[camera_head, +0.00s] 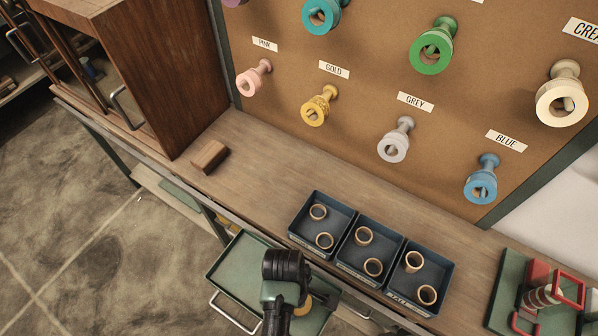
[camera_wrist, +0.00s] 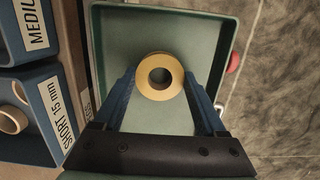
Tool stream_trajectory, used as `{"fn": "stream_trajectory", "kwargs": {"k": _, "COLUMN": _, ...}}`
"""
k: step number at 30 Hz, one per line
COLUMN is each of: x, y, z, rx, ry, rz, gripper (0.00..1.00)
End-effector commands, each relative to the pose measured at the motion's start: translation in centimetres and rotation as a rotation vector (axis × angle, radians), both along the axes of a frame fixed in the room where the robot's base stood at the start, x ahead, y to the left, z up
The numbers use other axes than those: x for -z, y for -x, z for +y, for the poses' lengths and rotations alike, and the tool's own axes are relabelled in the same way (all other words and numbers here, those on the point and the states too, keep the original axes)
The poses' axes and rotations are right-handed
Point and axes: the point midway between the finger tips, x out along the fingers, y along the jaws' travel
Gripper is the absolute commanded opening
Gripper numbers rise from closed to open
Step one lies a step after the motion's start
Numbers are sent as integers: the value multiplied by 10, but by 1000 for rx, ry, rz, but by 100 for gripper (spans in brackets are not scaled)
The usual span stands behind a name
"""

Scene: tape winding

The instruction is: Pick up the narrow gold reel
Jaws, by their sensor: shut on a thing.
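The narrow gold reel (camera_wrist: 160,59) is between the two blue fingers of my gripper (camera_wrist: 160,78) in the wrist view, with its round hole facing the camera. My gripper is shut on it. The reel is over the green tray (camera_wrist: 113,38); I cannot tell whether it touches the tray floor. In the head view a gold edge of the reel (camera_head: 303,306) shows beside my arm, which hides most of it. The green tray (camera_head: 238,268) shows below the bench front, partly behind my arm.
Three blue bins (camera_head: 341,256) holding tan rings stand on the bench edge beside the tray. A pegboard (camera_head: 330,160) behind carries coloured reels, including a gold one (camera_head: 317,111) under the GOLD label. A wooden block (camera_head: 210,157) lies on the bench; a red-framed device (camera_head: 541,292) stands right.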

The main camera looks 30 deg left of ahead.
Motion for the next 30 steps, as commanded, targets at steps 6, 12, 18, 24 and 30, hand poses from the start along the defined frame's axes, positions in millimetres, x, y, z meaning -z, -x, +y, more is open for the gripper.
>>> {"fn": "stream_trajectory", "kwargs": {"k": 6, "x": 0, "y": 0, "z": 0, "rx": 0, "ry": 0, "rz": 0, "gripper": 20}}
{"fn": "stream_trajectory", "kwargs": {"k": 12, "x": -4, "y": 0, "z": 0, "rx": 0, "ry": -1, "rz": -1, "gripper": 20}}
{"fn": "stream_trajectory", "kwargs": {"k": 18, "x": -32, "y": -1, "z": 0, "rx": 1, "ry": -2, "rz": -4, "gripper": 20}}
{"fn": "stream_trajectory", "kwargs": {"k": 24, "x": -72, "y": -1, "z": 1, "rx": 1, "ry": -2, "rz": -4, "gripper": 20}}
{"fn": "stream_trajectory", "kwargs": {"k": 30, "x": -96, "y": -1, "z": 0, "rx": 0, "ry": -1, "rz": -2, "gripper": 20}}
